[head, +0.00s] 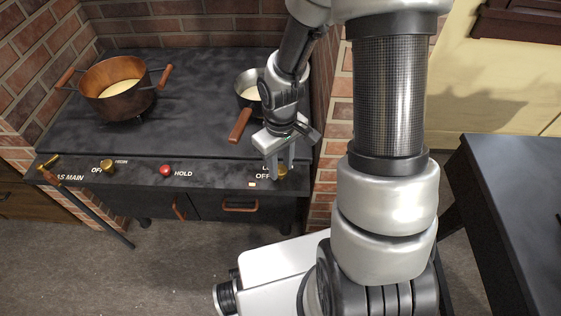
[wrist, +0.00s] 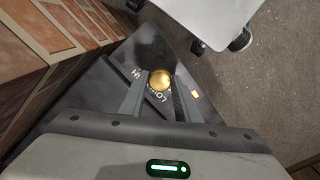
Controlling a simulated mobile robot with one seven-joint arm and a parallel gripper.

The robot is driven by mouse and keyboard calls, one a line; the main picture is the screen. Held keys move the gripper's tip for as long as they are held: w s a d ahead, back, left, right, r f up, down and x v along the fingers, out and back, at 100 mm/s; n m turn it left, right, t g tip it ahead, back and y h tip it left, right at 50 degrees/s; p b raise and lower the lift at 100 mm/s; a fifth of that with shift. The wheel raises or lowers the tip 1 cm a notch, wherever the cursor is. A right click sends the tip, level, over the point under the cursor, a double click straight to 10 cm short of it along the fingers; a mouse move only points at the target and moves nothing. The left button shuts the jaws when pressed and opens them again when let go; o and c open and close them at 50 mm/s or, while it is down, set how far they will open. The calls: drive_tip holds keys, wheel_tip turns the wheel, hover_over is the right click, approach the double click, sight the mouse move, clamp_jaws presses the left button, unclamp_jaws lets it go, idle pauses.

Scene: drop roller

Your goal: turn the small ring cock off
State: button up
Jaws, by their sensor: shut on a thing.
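A round brass knob (head: 283,171), the cock at the right end of the black stove's front, sits below the small pan. Lettering that reads in part "OFF" stands beside it. My gripper (head: 279,172) reaches down to it from above, with its fingers on either side. In the wrist view the knob (wrist: 159,79) shows between my fingertips (wrist: 158,88), which are shut on it. Part of the lettering around the knob is hidden by the fingers, and I cannot make out a pointer on it.
A small pan (head: 247,82) with a wooden handle (head: 240,125) stands close behind my gripper. A copper pot (head: 113,88) stands at the left. Another brass knob (head: 107,166), a red button (head: 165,170) and a lever (head: 47,170) line the front. A small orange light (head: 252,184) glows.

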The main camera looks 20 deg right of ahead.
sight(280, 169)
drive_tip(key=shift+n, duration=0.3)
drive_tip(key=o, duration=1)
drive_tip(key=shift+o, duration=0.2)
drive_tip(key=shift+r, duration=0.15)
wheel_tip(280, 169, up, 17)
drive_tip(key=p, duration=0.5)
drive_tip(key=shift+r, duration=0.1)
